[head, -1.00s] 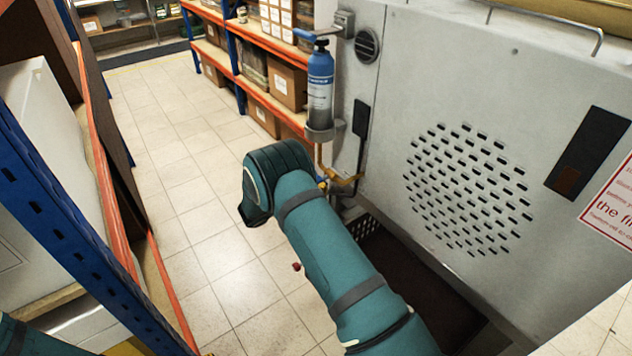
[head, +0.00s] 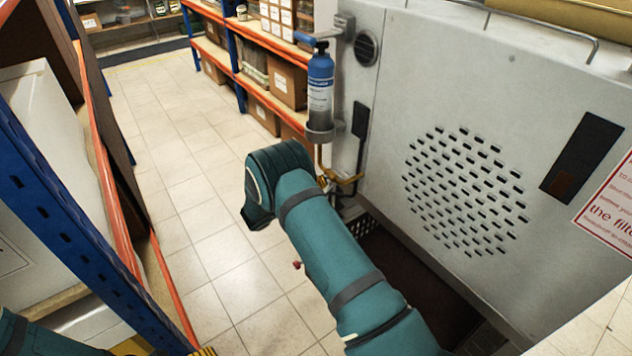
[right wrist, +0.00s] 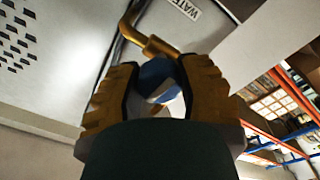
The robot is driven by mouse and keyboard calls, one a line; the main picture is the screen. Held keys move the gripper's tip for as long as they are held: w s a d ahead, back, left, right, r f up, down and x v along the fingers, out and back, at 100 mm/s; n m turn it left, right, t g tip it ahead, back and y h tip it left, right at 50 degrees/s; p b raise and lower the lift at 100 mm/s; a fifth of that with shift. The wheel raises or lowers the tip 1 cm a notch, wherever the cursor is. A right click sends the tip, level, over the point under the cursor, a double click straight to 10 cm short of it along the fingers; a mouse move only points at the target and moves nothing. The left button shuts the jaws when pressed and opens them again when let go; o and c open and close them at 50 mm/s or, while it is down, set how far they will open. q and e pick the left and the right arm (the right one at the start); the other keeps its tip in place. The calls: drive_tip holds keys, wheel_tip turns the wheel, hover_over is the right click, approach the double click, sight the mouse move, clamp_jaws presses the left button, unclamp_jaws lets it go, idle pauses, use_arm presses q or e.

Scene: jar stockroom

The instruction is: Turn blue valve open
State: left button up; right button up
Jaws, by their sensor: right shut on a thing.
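The blue valve (right wrist: 158,78) shows in the right wrist view between the two yellow ribbed fingers of my right gripper (right wrist: 160,82). The gripper is shut on it, and the fingers cover its sides. A brass pipe (right wrist: 150,42) bends down to the valve from the grey cabinet. In the head view my teal right arm hides most of the gripper and the valve; brass pipework (head: 347,179) shows just beyond the wrist. A yellow ribbed tip (head: 205,351), apparently of my left gripper, only just shows at the bottom edge.
A grey cabinet (head: 400,75) with a round vent fills the right side. A blue bottle (head: 320,88) stands in a wall holder above the pipework. Blue and orange shelving (head: 92,235) is close on the left. The tiled aisle (head: 180,160) between is clear.

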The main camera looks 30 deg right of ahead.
drive_tip(key=shift+n, duration=0.3)
idle(0.4)
drive_tip(key=o, duration=1.2)
drive_tip(key=shift+d, duration=0.1)
drive_tip(key=a, duration=0.8)
drive_tip(key=s+a, duration=0.1)
drive_tip(key=a, duration=0.3)
drive_tip(key=shift+f, duration=0.35)
drive_tip(key=shift+a, duration=0.1)
drive_tip(key=shift+s+a+r+p, duration=0.15)
drive_tip(key=shift+a+r+p, duration=0.3)
drive_tip(key=shift+a+r, duration=0.95)
drive_tip(key=shift+s+a+r+p, duration=0.1)
drive_tip(key=shift+a+r+p, duration=0.35)
drive_tip(key=shift+a+r, duration=0.95)
drive_tip(key=shift+s+a+r+p, duration=0.15)
drive_tip(key=shift+a+r+p, duration=0.45)
drive_tip(key=shift+a, duration=1.5)
